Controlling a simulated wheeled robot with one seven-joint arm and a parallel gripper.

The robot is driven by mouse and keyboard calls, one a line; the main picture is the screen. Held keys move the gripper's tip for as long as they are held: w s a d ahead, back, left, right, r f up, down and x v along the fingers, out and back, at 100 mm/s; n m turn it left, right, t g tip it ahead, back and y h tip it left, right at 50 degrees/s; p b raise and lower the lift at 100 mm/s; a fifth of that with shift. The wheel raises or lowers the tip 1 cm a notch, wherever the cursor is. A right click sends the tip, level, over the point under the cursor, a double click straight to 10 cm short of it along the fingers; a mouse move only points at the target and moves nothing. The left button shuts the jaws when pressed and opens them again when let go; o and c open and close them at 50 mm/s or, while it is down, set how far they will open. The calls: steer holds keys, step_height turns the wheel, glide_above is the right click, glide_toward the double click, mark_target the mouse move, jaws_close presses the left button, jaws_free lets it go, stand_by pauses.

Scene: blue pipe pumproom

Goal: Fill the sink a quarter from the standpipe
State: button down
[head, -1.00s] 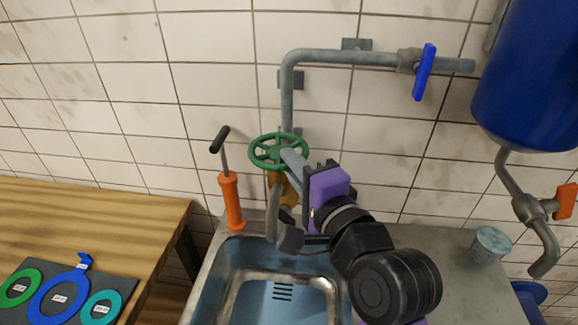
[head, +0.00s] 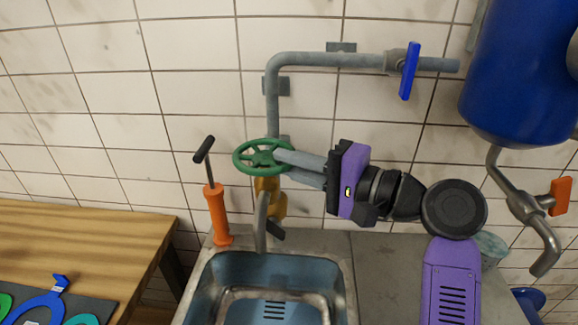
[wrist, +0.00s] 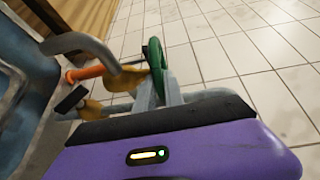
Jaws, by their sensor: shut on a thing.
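The standpipe's green handwheel (head: 254,168) sits on a brass-coloured valve body (head: 279,203) behind the sink. Its curved grey spout (head: 262,222) points down toward the basin. My gripper (head: 284,164) reaches in from the right and is shut on the handwheel's right rim. In the wrist view the fingers (wrist: 158,92) meet the green wheel (wrist: 156,56) edge-on. The steel sink (head: 205,290) stands below; its inside looks bluish and a slotted drain shows. I cannot tell any water level. No stream is clearly visible.
A blue lever (head: 409,72) is on the upper pipe. A blue tank (head: 520,80) with an orange lever (head: 561,196) hangs at the right. An orange hand pump (head: 217,215) stands left of the spout. A wooden bench (head: 90,235) is at the left.

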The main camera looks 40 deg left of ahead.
stand_by(0.3)
steer(key=c, duration=1.5)
jaws_free()
steer(key=shift+o, duration=0.2)
steer(key=d+b, duration=0.1)
steer(key=d, duration=0.6)
steer(key=shift+w+d+r, duration=0.25)
steer(key=shift+w+d, duration=0.05)
steer(key=shift+d, duration=0.05)
